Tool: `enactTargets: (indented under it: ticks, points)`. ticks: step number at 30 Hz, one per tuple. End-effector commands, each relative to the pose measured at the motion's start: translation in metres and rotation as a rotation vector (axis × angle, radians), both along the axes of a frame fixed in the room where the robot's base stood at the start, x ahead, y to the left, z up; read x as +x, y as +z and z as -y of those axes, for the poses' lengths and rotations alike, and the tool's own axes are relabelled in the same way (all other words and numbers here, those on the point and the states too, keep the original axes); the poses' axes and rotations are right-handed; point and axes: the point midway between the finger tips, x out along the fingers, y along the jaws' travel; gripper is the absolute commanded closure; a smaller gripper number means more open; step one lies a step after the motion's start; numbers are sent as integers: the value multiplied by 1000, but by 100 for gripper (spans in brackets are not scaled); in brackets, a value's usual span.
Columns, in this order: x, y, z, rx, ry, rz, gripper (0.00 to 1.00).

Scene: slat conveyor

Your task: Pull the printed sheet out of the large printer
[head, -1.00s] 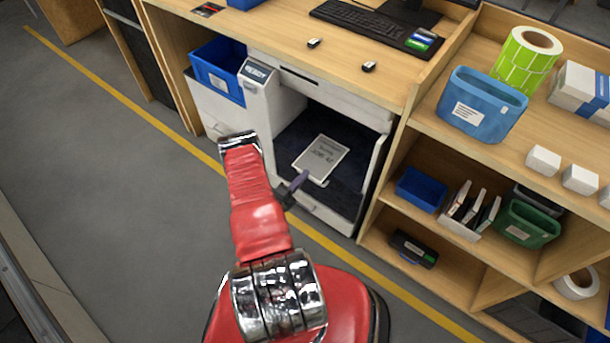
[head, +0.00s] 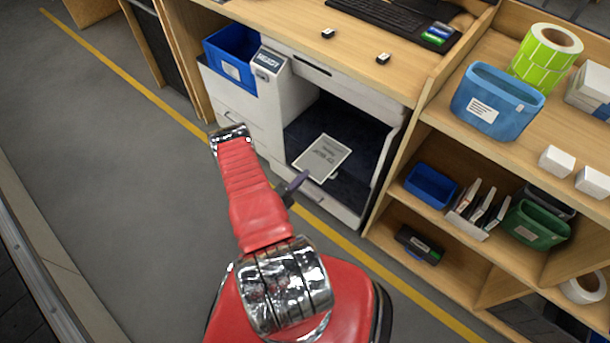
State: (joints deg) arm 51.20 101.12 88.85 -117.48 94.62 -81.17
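The large white printer (head: 293,98) has a READY display and an open front bay with a dark interior. My gripper (head: 298,184) shows as a small dark purple shape just beyond my red arm, at the sheet's near edge. Its tip overlaps that edge in the picture. I cannot tell whether it touches or grips the sheet, and the finger gap is hidden.
The desk (head: 385,80) is above the printer, with a blue bin (head: 229,63) at left. Wooden shelves (head: 400,215) holding bins and boxes stand close on the right. Clear grey floor (head: 100,150) with a yellow line lies to the left.

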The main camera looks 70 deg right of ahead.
Motion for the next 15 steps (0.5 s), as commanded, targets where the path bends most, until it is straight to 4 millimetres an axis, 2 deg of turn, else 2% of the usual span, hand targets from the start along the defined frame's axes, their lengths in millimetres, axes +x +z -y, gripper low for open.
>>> enactTargets:
  ticks: [15]
  points:
    - [12, 0, -27, 0, 2, 0, 100]
